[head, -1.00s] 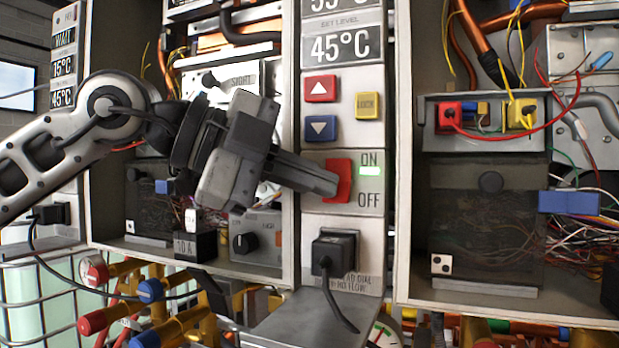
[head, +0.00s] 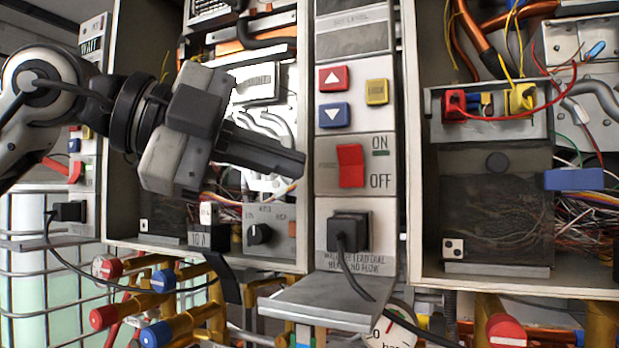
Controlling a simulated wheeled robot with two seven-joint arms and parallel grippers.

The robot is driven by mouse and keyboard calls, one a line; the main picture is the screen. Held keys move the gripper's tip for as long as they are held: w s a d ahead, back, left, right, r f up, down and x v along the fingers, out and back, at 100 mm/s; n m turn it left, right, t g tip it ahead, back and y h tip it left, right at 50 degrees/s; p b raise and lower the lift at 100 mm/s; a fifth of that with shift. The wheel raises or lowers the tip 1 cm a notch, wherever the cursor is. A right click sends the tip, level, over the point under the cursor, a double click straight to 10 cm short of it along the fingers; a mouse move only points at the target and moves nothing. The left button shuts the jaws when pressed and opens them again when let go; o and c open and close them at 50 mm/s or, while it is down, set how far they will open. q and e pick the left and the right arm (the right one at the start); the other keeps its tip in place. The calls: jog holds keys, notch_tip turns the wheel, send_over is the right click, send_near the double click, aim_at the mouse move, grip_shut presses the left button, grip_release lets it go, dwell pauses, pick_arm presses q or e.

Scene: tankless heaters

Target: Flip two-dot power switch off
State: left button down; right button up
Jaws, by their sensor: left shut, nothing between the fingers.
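A red power switch (head: 351,166) sits on the middle control panel, beside the ON and OFF labels. The small indicator under ON is dark, and the display above the buttons is blank grey. A plate with two dots (head: 453,249) is inside the right cabinet, just right of this panel. My left gripper (head: 302,165) is shut and empty, its tips left of the red switch with a visible gap. My right gripper is not in view.
A black plug (head: 348,232) with a cable is below the switch, above a grey ledge (head: 330,297). Red and blue valve handles (head: 104,318) stand at lower left. Open cabinets with loose wires flank the panel. Another red switch (head: 62,168) is at far left.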

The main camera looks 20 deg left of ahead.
pick_arm(q)
jog(key=s+a, duration=0.3)
jog(key=a, duration=0.2)
jog(key=shift+s+b, duration=0.2)
jog(key=shift+b, duration=0.25)
jog(key=shift+f, duration=0.1)
